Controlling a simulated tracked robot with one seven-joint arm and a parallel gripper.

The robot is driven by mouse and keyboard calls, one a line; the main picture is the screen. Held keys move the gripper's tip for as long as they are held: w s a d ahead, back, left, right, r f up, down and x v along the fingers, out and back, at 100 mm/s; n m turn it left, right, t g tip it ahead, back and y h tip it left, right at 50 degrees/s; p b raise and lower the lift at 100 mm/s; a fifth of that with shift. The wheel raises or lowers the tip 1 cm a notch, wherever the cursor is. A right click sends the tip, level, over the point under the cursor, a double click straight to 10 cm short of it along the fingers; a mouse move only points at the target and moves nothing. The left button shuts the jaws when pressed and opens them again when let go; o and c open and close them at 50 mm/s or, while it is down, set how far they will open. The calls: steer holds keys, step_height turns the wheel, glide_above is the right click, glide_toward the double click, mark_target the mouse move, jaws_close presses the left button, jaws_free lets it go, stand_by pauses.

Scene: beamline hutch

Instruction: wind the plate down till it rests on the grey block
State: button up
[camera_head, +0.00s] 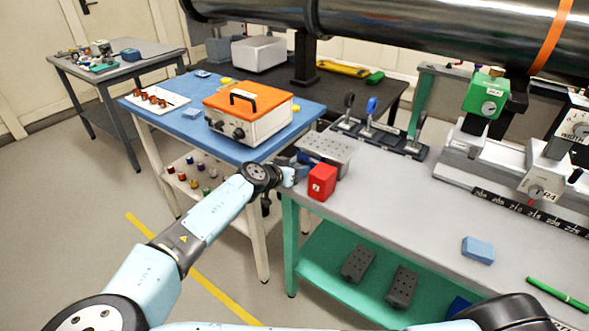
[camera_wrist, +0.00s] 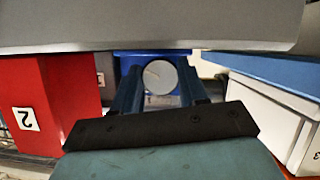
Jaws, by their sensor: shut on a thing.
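The plate (camera_head: 328,148) is a grey perforated top at the left end of the grey bench, beside a red block (camera_head: 322,181) marked 2. My gripper (camera_head: 288,173) is at the plate's left side, close to the bench's left end. In the wrist view, its two dark fingers (camera_wrist: 160,90) are shut on a round grey knob (camera_wrist: 160,77), with a blue body (camera_wrist: 192,62) behind it. The red block shows at the left there (camera_wrist: 60,95).
A blue table (camera_head: 300,113) with an orange-topped box (camera_head: 248,113) stands behind my arm. A stand with levers (camera_head: 375,132) is behind the plate. A light blue block (camera_head: 478,249) and a green pen (camera_head: 557,294) lie on the bench; its middle is clear.

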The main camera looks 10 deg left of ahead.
steer(key=shift+a+r, duration=0.1)
steer(key=shift+a, duration=0.1)
steer(key=o, duration=1.1)
steer(key=shift+d, duration=0.1)
steer(key=shift+c, duration=0.2)
steer(key=shift+s, duration=0.1)
steer(key=v, duration=1.3)
steer(key=shift+s, duration=0.2)
steer(key=shift+r, duration=0.1)
